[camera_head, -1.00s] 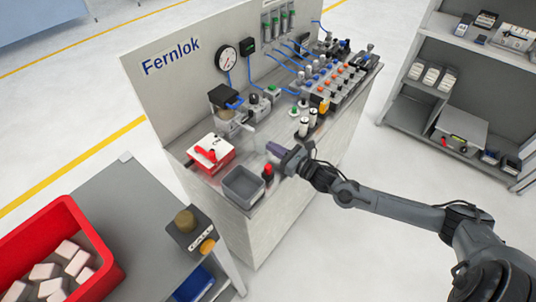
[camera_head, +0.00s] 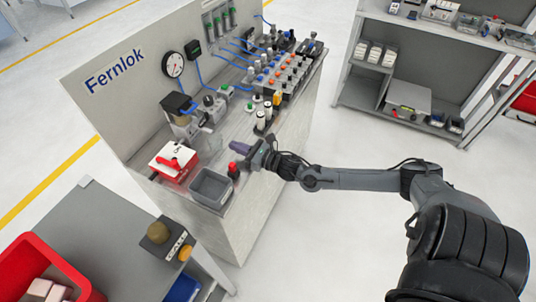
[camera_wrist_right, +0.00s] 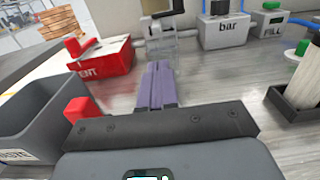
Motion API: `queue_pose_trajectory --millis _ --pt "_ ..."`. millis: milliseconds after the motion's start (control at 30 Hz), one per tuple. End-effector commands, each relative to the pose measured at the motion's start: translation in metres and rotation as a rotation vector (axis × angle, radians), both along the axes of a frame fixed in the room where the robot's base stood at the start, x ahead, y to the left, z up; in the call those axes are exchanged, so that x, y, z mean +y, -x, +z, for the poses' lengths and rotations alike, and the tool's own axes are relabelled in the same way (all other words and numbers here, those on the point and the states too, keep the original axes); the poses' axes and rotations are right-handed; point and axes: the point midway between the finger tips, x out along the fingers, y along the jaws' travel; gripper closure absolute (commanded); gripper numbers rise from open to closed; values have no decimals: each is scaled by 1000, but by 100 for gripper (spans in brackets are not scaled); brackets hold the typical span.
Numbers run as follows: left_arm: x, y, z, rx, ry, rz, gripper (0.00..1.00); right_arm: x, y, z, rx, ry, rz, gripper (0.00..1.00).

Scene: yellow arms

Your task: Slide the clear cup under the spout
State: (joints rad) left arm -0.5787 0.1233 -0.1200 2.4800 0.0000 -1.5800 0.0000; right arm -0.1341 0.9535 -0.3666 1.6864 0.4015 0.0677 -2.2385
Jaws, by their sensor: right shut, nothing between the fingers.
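The clear cup (camera_wrist_right: 160,50) appears in the right wrist view as a faint see-through shape just beyond my fingertips. I cannot tell whether they touch it. In the head view it is only a faint pale shape (camera_head: 213,141) on the bench, left of my gripper. The dispenser with a dark top (camera_head: 180,106) stands behind it; its lower part shows at the top of the wrist view (camera_wrist_right: 160,8). The spout itself is not clear. My right gripper (camera_head: 234,145) is low over the bench, its purple fingers (camera_wrist_right: 157,70) shut and empty. My left gripper is out of view.
A red-and-white box (camera_head: 174,161) stands left of the cup. A grey bin (camera_head: 211,189) and a red-topped post (camera_head: 234,171) are near the front edge, close to my gripper. A dark holder with white cylinders (camera_wrist_right: 285,105) stands to the right.

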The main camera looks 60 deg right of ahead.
Motion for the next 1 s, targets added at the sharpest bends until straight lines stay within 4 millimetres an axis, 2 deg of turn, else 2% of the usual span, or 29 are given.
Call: queue_pose_trajectory --millis 200,500,800,1000 --pt "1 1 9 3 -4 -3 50 -4 39 0 6 2 2 100" --pt "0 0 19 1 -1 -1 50 -9 81 0 5 2 2 100" --pt "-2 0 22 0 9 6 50 -12 100 0 2 0 1 100" --pt "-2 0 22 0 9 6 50 -4 110 -15 7 -65 -35 100"
